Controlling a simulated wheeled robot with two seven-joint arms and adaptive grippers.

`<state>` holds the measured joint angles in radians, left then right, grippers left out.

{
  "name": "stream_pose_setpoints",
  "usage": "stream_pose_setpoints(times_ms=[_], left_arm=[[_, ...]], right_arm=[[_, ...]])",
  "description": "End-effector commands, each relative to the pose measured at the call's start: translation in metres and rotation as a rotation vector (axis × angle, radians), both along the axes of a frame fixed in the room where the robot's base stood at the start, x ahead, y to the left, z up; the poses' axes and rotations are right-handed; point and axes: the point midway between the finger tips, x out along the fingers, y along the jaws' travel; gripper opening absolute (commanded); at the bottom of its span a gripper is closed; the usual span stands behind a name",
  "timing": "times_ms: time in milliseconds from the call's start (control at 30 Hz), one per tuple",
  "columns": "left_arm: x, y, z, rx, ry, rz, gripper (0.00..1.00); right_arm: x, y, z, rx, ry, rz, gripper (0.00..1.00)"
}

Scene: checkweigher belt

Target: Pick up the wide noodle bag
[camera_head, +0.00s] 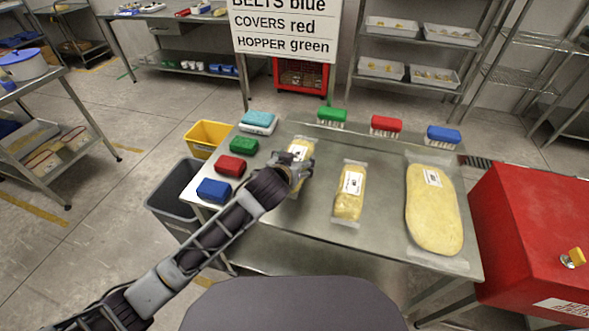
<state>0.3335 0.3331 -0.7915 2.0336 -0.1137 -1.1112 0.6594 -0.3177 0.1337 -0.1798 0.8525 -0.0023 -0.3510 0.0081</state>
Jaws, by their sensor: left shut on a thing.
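Three clear bags of yellow noodles with white labels are on the steel table (300,225). The largest and widest noodle bag (433,215) lies flat at the right, with nothing touching it. A narrower noodle bag (349,200) lies in the middle. The left noodle bag (300,148) is partly hidden by my left gripper (297,172), which is shut on it. I cannot tell whether that bag is off the table. My right gripper is not in view.
Green (331,115), red (385,124) and blue (443,134) brushes stand along the back. A red cabinet (530,240) adjoins the right. A yellow bin (207,135) and grey bin (172,190) stand left.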

Motion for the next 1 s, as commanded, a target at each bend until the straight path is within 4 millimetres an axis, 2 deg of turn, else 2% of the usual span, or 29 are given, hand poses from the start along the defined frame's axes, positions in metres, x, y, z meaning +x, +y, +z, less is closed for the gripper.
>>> stream_pose_setpoints(times_ms=[33, 100, 300, 1000], left_arm=[[0.0, -0.001, 0.011, -0.004, -0.006, -0.001, 0.36], [0.001, 0.0, 0.019, -0.003, -0.005, 0.0, 0.36], [0.001, 0.0, 0.033, -0.002, -0.006, -0.001, 0.36], [0.001, 0.0, 0.035, -0.002, -0.005, -0.001, 0.36]], right_arm=[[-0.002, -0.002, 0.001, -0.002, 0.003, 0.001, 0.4], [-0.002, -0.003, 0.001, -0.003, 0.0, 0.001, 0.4], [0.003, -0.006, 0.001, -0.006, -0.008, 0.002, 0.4], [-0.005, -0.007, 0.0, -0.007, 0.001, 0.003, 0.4]])
